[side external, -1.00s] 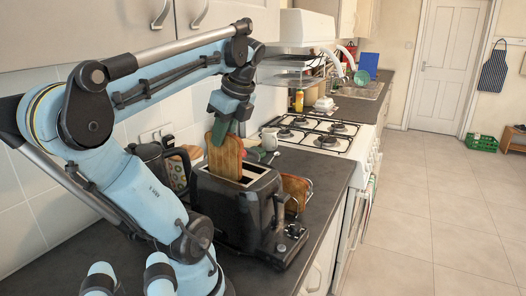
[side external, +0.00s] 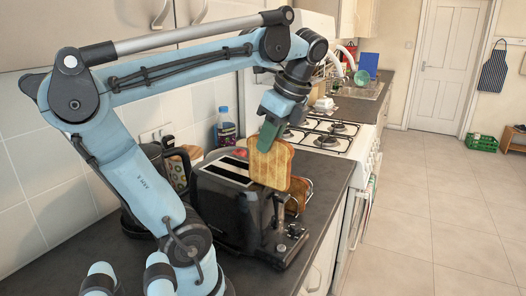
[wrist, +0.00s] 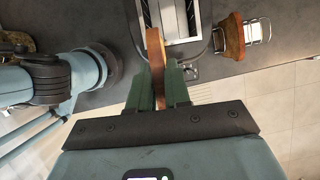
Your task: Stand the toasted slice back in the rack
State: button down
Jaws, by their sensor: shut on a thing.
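The toasted slice (side external: 270,167) is golden brown and hangs upright in the side external view, above the right side of the black toaster (side external: 235,212). My gripper (side external: 269,138) is shut on its top edge, with green fingers on either side. In the wrist view the slice (wrist: 156,55) shows edge-on between the fingertips (wrist: 160,85). The wire rack (wrist: 257,31) stands right of the toaster there and holds another slice (wrist: 233,37). In the side external view the rack (side external: 306,190) is mostly hidden behind the held slice and toaster.
The toaster's slots look empty. A dark kettle (side external: 150,160) and a bottle (side external: 226,128) stand behind on the counter (side external: 322,205). The gas hob (side external: 325,135) lies beyond. The counter's front edge is just right of the rack.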

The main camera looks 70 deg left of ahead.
aim_at(292, 147)
jog(key=w+d, duration=0.3)
jog(key=d, duration=0.1)
jog(key=shift+w, duration=0.35)
jog(key=shift+w+d+r, duration=0.1)
jog(key=shift+d+r, duration=0.1)
jog(key=shift+r, duration=1.3)
jog(key=shift+r, duration=0.1)
